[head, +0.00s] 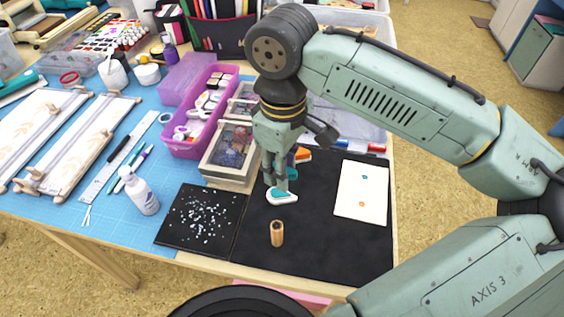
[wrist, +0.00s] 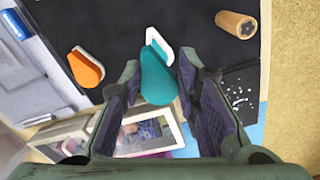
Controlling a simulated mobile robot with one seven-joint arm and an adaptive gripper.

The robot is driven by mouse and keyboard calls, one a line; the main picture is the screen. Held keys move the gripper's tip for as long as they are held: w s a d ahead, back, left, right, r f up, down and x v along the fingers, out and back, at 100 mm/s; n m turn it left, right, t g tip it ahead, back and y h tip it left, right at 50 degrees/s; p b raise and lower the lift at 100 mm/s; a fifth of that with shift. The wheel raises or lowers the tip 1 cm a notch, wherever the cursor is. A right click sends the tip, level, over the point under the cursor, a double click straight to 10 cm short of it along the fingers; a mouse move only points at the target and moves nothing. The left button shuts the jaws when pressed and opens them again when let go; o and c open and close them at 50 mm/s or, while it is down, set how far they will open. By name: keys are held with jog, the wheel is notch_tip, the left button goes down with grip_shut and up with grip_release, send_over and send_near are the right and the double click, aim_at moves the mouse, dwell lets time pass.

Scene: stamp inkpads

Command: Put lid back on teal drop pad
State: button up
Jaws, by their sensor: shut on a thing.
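My gripper (head: 281,182) is over the black mat, just above the teal drop pad (head: 283,198). In the wrist view my gripper (wrist: 160,92) is shut on a teal drop-shaped lid (wrist: 158,82), held between its two fingers. The pad's white base (wrist: 160,44) shows just beyond the lid, which overlaps part of it. The lid looks offset from the base; I cannot tell whether they touch. An orange drop pad (wrist: 86,69) with a white edge lies apart from the teal one. It also shows behind my gripper in the head view (head: 303,155).
A white card (head: 361,191) with small teal and orange prints lies right. A speckled black tile (head: 202,218) is left. A wood-framed box (head: 230,155) and purple bin (head: 202,112) stand close behind.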

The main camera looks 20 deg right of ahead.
aim_at(283, 196)
jog(key=shift+f+b, duration=1.6)
jog(key=shift+f, duration=1.2)
jog(key=shift+p, duration=0.4)
jog(key=shift+f, duration=0.6)
dwell(1.0)
jog(key=o, duration=0.8)
jog(key=shift+o, duration=0.3)
jog(key=o, duration=0.3)
jog(key=shift+o, duration=0.2)
jog(key=shift+r, duration=0.1)
